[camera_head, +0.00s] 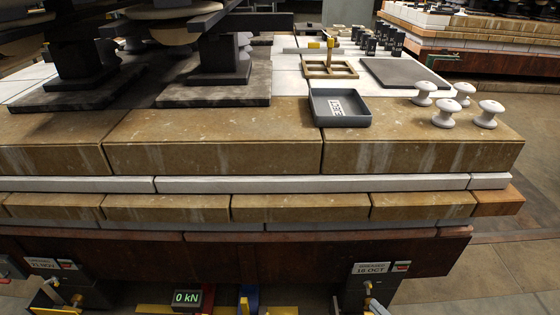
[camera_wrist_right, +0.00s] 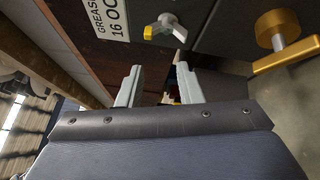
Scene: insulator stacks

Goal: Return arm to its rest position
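My right gripper (camera_wrist_right: 158,88) shows in the right wrist view, with its two pale grey fingers apart and nothing between them. It is below the edge of the stone-topped bench, near a white label reading "GREASE" and "16 OCT" (camera_wrist_right: 97,15) and a grey lever with a yellow tip (camera_wrist_right: 164,28). In the head view the same label (camera_head: 381,268) sits on the bench's lower front at the right. I cannot clearly make out either gripper in the head view. My left gripper does not show in either view.
The layered bench (camera_head: 215,135) fills most of the head view. A dark tray (camera_head: 340,117) and several white insulators (camera_head: 446,115) stand on its right part. A "0 kN" display (camera_head: 187,298) is low at the front. Open floor (camera_head: 505,255) lies to the right.

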